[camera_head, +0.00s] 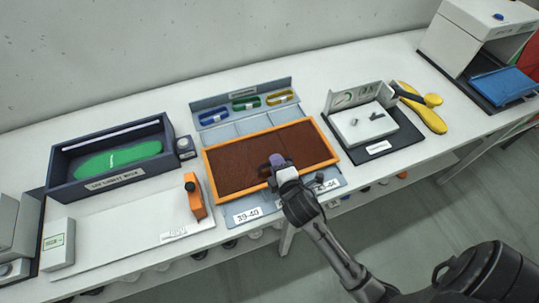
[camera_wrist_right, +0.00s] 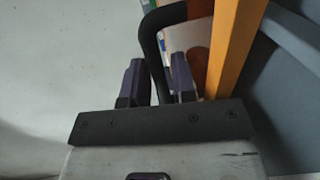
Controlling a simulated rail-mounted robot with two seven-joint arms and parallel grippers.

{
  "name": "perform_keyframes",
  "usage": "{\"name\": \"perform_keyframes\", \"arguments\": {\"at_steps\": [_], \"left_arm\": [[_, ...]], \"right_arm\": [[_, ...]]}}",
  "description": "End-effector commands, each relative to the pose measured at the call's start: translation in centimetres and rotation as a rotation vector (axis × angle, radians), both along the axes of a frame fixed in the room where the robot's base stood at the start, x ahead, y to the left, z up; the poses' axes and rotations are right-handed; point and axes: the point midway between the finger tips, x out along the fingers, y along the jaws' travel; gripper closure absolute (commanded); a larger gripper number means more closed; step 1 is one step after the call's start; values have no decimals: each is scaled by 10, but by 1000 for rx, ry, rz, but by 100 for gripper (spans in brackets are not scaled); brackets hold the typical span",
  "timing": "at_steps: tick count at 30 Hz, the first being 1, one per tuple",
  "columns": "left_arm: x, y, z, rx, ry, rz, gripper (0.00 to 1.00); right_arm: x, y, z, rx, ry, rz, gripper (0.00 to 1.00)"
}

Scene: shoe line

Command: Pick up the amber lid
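The amber lid (camera_head: 235,172) is a dark brown panel in an orange frame, lying at a slant over the grey-blue tray unit in the middle of the bench. My right gripper (camera_head: 277,164) is at the lid's front middle part. In the right wrist view, its two purple fingers (camera_wrist_right: 157,80) stand close on either side of the lid's black handle (camera_wrist_right: 152,45), and it looks shut on it. The lid's orange frame (camera_wrist_right: 234,40) runs beside them. The head view does not show whether the lid is raised. My left gripper is not in view.
A dark box with a green insert (camera_head: 112,160) stands left, near an orange clamp-like piece (camera_head: 195,196). Blue, green and yellow pieces (camera_head: 245,104) sit behind the lid. A white block on a dark mat (camera_head: 375,147) and a yellow object (camera_head: 425,113) are right.

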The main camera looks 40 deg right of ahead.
Motion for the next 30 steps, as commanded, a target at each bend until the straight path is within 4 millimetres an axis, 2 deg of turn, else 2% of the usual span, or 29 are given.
{"name": "perform_keyframes", "arguments": {"at_steps": [2,9,10,30], "left_arm": [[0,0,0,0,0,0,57],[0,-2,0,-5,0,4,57],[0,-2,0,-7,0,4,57],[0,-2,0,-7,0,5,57]], "right_arm": [[0,0,0,0,0,0,76],[0,0,0,0,0,0,99],[0,0,0,0,0,0,100],[0,0,0,0,0,0,100]]}}
